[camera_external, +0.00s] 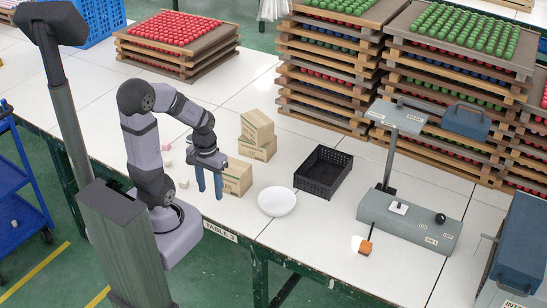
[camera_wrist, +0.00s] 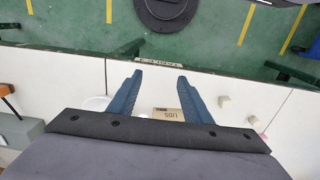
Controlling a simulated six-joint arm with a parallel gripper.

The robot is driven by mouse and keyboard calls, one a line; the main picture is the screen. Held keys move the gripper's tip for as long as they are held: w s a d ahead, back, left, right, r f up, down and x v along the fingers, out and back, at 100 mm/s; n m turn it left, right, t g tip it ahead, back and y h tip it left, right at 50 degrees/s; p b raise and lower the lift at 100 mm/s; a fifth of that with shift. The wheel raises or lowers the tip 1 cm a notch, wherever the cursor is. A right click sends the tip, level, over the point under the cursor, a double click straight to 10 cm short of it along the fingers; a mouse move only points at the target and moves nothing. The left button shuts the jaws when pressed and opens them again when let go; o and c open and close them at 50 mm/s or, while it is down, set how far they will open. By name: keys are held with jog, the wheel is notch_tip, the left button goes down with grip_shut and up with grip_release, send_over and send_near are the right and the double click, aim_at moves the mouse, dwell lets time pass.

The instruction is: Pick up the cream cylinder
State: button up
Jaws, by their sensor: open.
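Small cream pieces lie on the white table left of my gripper in the external view, one near the front (camera_external: 183,183) and one farther back (camera_external: 167,161). They are too small to tell which is the cream cylinder. The wrist view shows two cream pieces right of the fingers, a larger one (camera_wrist: 224,102) and a smaller one (camera_wrist: 253,121). My gripper (camera_external: 209,190) points down with its two blue fingers apart and nothing between them. It hangs above the table, in front of a cardboard box. Its fingers (camera_wrist: 160,78) also show in the wrist view.
Cardboard boxes (camera_external: 257,130) stand behind and beside my gripper. A white bowl (camera_external: 277,201), a black crate (camera_external: 323,172) and a grey device (camera_external: 410,225) stand to the right. Stacked trays (camera_external: 330,75) fill the back. The table's front edge is close to my gripper.

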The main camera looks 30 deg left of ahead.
notch_tip(320, 180, up, 5)
jog(key=w+a+r+n+t+y+b, duration=0.2)
jog(key=w+a+t+y+b, duration=0.3)
jog(key=w+a, duration=1.35)
jog(key=w+a+r+m+t+b, duration=0.1)
jog(key=w+a+r+t+b, duration=0.15)
jog(key=w+a+t, duration=0.4)
jog(key=w+a+r+t+b, duration=0.2)
jog(key=w+a+r+t, duration=0.15)
jog(key=a, duration=0.65)
jog(key=s+a+f+m+h+b, duration=0.2)
jog(key=s+f+m+h+b, duration=0.25)
jog(key=s, duration=0.55)
jog(key=s+a+f+m+h+b, duration=0.1)
jog(key=s+a+f+h+b, duration=0.15)
jog(key=s+f+h, duration=0.55)
jog(key=y, duration=0.1)
send_near(167, 162)
jog(key=w, duration=0.3)
jog(key=shift+w+d+f, duration=0.2)
jog(key=shift+w, duration=0.05)
jog(key=shift+f, duration=0.35)
jog(key=shift+p+x, duration=0.95)
jog(key=shift+x, duration=2.75)
jog(key=shift+a+f, duration=0.15)
jog(key=shift+a, duration=0.05)
